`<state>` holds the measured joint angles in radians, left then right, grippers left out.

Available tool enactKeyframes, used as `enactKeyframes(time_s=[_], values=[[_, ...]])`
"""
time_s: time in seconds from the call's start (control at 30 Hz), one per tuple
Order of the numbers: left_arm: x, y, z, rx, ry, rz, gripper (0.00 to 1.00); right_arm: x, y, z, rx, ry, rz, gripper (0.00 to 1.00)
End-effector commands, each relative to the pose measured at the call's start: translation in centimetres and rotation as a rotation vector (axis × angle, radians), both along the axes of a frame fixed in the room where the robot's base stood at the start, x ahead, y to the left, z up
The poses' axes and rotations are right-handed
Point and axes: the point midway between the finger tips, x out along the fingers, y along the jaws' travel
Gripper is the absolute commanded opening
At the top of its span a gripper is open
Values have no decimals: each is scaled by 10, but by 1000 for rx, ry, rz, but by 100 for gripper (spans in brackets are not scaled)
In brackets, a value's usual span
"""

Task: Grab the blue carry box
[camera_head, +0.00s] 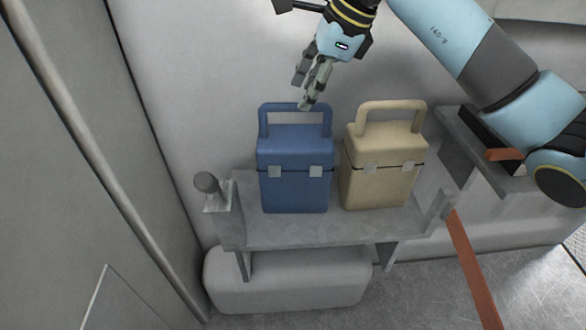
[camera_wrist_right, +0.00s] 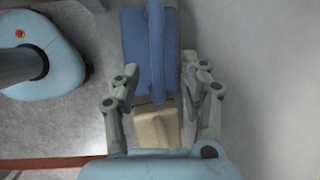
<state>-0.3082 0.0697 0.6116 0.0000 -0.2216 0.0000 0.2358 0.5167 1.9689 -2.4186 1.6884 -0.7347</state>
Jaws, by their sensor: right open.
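The blue carry box (camera_head: 295,185) stands upright on a grey shelf (camera_head: 300,232), with its blue handle (camera_head: 294,106) raised and two pale latches on its front. My right gripper (camera_head: 304,92) is open and points down just above the handle, near its top bar. In the right wrist view, the blue box (camera_wrist_right: 133,40) and its handle (camera_wrist_right: 157,35) appear beyond and between the open fingers (camera_wrist_right: 160,82). Nothing is held, and I cannot tell whether a fingertip touches the handle. My left gripper is not in view.
A beige carry box (camera_head: 377,180) with a raised handle stands close to the right of the blue box. A small post (camera_head: 207,184) rises at the shelf's left end. A grey wall is behind the boxes. An orange-brown bar (camera_head: 473,265) slants down at the right.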

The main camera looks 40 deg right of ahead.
Motion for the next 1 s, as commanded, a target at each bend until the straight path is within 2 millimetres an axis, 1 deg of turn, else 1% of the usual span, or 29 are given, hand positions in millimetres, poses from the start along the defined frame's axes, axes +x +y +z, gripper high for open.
enactKeyframes(time_s=[0.2,0.33,0.73,1.0], values=[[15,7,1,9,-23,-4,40,12,12,-30,5,3,-1,44],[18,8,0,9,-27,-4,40,17,14,-41,3,2,0,44],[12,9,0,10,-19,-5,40,17,14,-43,0,1,0,44],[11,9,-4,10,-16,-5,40,17,14,-46,0,1,0,44]])
